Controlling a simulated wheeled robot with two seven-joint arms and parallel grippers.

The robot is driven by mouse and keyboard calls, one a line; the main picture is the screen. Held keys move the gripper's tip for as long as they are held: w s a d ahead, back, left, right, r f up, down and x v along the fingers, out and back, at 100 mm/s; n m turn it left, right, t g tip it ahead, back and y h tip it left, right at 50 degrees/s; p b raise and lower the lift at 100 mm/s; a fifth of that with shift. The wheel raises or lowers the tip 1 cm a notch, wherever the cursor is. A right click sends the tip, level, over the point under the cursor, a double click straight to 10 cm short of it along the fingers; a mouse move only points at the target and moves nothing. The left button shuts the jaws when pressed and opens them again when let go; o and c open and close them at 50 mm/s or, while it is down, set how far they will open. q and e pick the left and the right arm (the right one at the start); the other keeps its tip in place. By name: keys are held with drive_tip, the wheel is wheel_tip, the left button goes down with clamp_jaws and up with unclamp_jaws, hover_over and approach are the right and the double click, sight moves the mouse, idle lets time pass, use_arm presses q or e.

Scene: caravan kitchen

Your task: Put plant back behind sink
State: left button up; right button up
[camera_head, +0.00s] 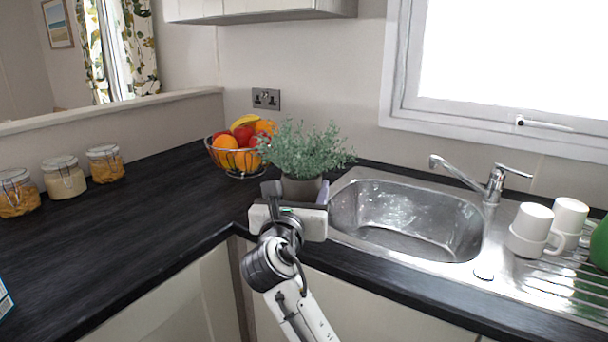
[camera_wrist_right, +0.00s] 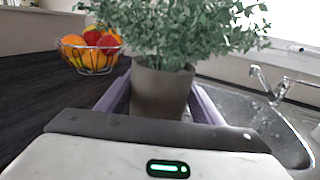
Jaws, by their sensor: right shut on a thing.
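The plant (camera_head: 305,150) is a bushy green herb in a grey-brown pot (camera_head: 301,188). It is upright near the left edge of the steel sink (camera_head: 410,215), in front of the fruit bowl. My right gripper (camera_head: 296,192) is shut on the pot, with one finger on each side; in the right wrist view the pot (camera_wrist_right: 160,92) sits between the two purple-grey fingers. I cannot tell whether the pot's base touches the counter, because the gripper hides it. The tap (camera_head: 490,182) stands at the back right of the sink. My left gripper is not in view.
A wire fruit bowl (camera_head: 213,152) stands close behind the plant. Several glass jars (camera_head: 64,178) line the left counter. White mugs (camera_head: 531,228) and a green item (camera_head: 600,243) are on the drainer at right. The window sill lies behind the sink.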

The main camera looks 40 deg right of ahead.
drive_tip(key=s+a+f+n+t+y, duration=0.1)
drive_tip(key=s+a+f+n+y, duration=0.2)
drive_tip(key=s, duration=0.4)
drive_tip(key=s+a+f+n+t+y, duration=0.2)
drive_tip(key=s+a+f+n+y, duration=0.1)
drive_tip(key=s+a+f+y, duration=0.2)
drive_tip(key=s+a+f+n+t+y, duration=0.2)
drive_tip(key=s+a+f+y, duration=0.3)
drive_tip(key=s+a, duration=0.3)
drive_tip(key=shift+s+a+f+n, duration=0.2)
drive_tip(key=shift+s+f+n, duration=0.35)
drive_tip(key=shift+s, duration=0.55)
drive_tip(key=shift+r, duration=0.1)
